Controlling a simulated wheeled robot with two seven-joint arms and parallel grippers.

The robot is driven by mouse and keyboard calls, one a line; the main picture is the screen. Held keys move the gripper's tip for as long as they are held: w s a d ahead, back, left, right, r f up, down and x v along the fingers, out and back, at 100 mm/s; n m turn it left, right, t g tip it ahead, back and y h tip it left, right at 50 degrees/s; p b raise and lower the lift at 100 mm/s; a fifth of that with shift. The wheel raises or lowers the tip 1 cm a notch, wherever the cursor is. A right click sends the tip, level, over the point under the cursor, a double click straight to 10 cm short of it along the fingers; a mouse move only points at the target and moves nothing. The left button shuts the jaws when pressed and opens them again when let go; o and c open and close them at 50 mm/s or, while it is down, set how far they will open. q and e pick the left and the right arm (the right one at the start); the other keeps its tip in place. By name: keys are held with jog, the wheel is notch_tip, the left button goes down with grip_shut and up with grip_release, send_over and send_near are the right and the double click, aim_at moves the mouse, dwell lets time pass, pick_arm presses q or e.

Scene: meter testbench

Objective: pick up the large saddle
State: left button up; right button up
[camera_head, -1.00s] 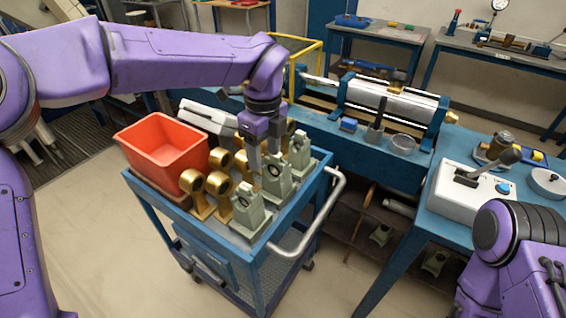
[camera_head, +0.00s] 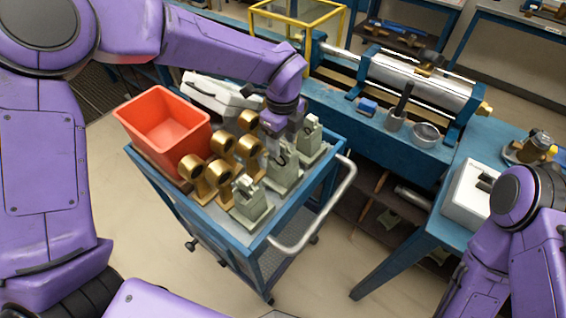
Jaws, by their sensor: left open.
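Several grey-green saddles stand on the right side of the blue cart top: one at the front (camera_head: 250,198), one in the middle (camera_head: 284,172) and one at the back (camera_head: 311,138). I cannot tell for sure which is the large one. My left gripper (camera_head: 278,147) is open and points down, right over the middle saddle, hiding part of its top. I cannot tell whether its fingers touch that saddle. The right arm comes in at the lower right, and its gripper is not in view.
Several brass ring pieces (camera_head: 220,172) stand just left of the saddles. A red bin (camera_head: 165,128) is on the cart's left side. A white device (camera_head: 222,95) lies behind. The cart's handle (camera_head: 322,212) runs along the right. A blue bench (camera_head: 400,150) stands close behind.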

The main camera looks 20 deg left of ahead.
pick_arm(q)
jog(key=shift+s+f, duration=0.1)
jog(key=shift+f, duration=0.6)
grip_shut()
jog(key=shift+r, duration=0.15)
dwell(0.8)
